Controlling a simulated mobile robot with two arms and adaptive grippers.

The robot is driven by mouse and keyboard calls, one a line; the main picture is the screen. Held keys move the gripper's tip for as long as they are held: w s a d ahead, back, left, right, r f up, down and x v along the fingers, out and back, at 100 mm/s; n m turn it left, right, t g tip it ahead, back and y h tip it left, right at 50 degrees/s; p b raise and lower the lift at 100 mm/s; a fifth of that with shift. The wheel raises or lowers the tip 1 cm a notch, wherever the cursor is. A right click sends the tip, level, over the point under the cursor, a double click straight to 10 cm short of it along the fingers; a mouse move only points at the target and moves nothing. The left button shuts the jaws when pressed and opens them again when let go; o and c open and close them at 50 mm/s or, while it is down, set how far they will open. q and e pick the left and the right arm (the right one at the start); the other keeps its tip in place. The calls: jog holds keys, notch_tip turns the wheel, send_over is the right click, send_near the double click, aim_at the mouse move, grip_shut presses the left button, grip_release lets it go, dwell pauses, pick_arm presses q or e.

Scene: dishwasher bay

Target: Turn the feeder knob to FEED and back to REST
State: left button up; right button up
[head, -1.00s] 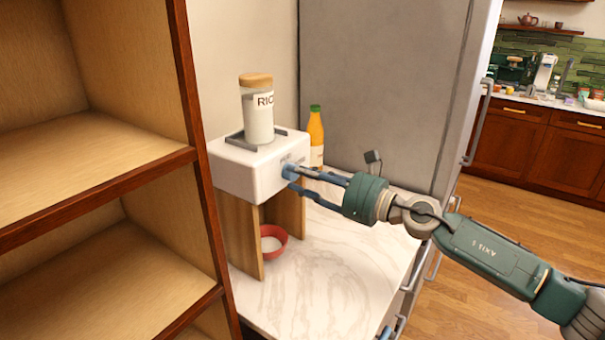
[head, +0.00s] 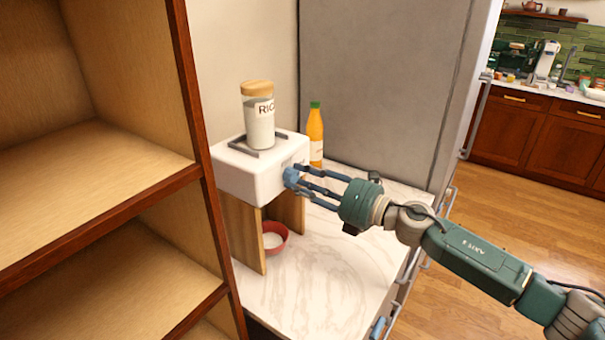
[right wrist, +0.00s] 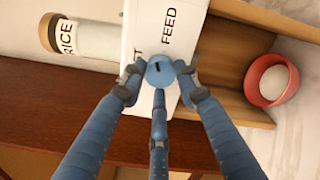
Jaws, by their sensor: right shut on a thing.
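The feeder (head: 240,180) is a white box on wooden side panels, with a rice jar (head: 259,124) upright on top. Its blue round knob (head: 292,177) is on the face toward my right arm. My right gripper (head: 297,177) is shut on the knob. In the right wrist view its blue fingers surround the knob (right wrist: 160,71), which bears a short dark mark. The FEED label (right wrist: 169,25) lies beyond the knob; only a final T of the other label shows beside a finger. I cannot tell which label the mark points to. My left gripper is not identifiable.
A red bowl (head: 274,238) with white contents sits under the feeder on the marble counter (head: 335,260). An orange bottle (head: 315,135) stands behind. A wooden shelf unit (head: 190,160) is close on the left, a grey fridge (head: 385,80) behind. The counter's front is clear.

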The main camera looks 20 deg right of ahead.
jog(key=m+p, duration=0.1)
jog(key=m, duration=0.2)
jog(key=m+p, duration=0.1)
jog(key=shift+s+a+f+m+p, duration=0.2)
jog(key=shift+a+f+m+p, duration=0.1)
jog(key=shift+f+m, duration=0.1)
dwell(0.4)
jog(key=o, duration=1.1)
jog(key=shift+c, duration=0.2)
jog(key=shift+o, duration=0.4)
jog(key=shift+r, duration=0.15)
jog(key=shift+r, duration=0.1)
jog(key=shift+s+d, duration=0.25)
jog(key=shift+d, duration=0.2)
jog(key=v, duration=1.1)
jog(key=shift+s, duration=0.15)
